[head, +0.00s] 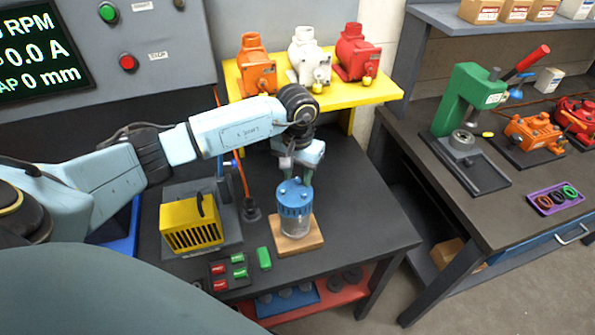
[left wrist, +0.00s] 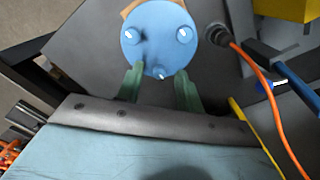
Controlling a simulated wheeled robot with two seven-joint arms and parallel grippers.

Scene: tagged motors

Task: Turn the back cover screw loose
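A blue round cover (head: 294,192) sits on a clear jar (head: 293,223), which stands on a wooden block (head: 288,244). In the left wrist view the cover (left wrist: 155,36) has three pale screws on top. The back cover screw (left wrist: 160,72) is at the cover's edge nearest my fingers; the other screws (left wrist: 130,37) (left wrist: 184,35) lie farther from them. My left gripper (head: 297,172) is at the far side of the cover. Its green fingers (left wrist: 159,88) are apart, one to each side of the back screw, with no visible grip on it. My right gripper is not in view.
A yellow slatted box (head: 191,224) and a button panel (head: 230,272) stand left of the jar. An orange cable (left wrist: 262,90) runs from a plug near the cover. Behind, a yellow shelf (head: 385,92) holds pumps. The table right of the jar is clear.

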